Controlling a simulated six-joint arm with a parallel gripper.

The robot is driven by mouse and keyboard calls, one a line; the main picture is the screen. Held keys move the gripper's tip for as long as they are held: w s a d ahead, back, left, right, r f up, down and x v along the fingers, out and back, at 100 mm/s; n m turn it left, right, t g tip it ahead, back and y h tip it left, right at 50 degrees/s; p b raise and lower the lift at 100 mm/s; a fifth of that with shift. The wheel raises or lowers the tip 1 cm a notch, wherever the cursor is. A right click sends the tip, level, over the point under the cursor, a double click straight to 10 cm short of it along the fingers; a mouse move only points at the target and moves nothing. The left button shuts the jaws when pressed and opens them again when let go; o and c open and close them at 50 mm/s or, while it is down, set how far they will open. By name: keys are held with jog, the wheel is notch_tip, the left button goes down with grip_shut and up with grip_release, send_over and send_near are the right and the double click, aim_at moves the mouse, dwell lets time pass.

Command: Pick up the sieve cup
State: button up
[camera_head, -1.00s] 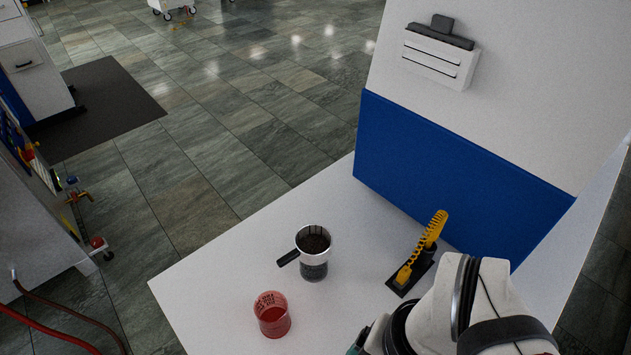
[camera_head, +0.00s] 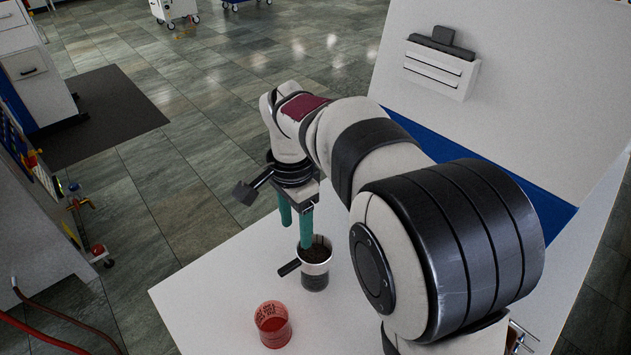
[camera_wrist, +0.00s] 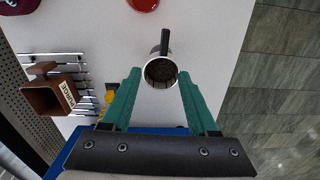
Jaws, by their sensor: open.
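The sieve cup (camera_head: 316,256) is a metal-rimmed cup with a dark handle pointing left and dark grains inside. It stands upright on the white table, with a darker lower part beneath it. My gripper (camera_head: 296,232) points down with green fingers apart, just above and behind the cup's rim in the head view. In the wrist view, the cup (camera_wrist: 160,73) appears between the open fingertips, with its handle pointing up the picture, away from the gripper. I see no contact, though the exact gap is unclear.
A red cup (camera_head: 273,324) stands in front and left of the sieve cup. The wrist view shows a brown labelled box (camera_wrist: 48,97) among metal rods at the left. The table's edge (camera_wrist: 232,60) and floor are at the right. My arm hides the yellow coiled item in the head view.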

aim_at(298, 260)
jog(key=f, duration=0.8)
jog(key=w+f, duration=0.1)
jog(key=f, duration=0.3)
jog(key=shift+a+f, duration=0.1)
jog(key=shift+f, duration=0.25)
grip_shut()
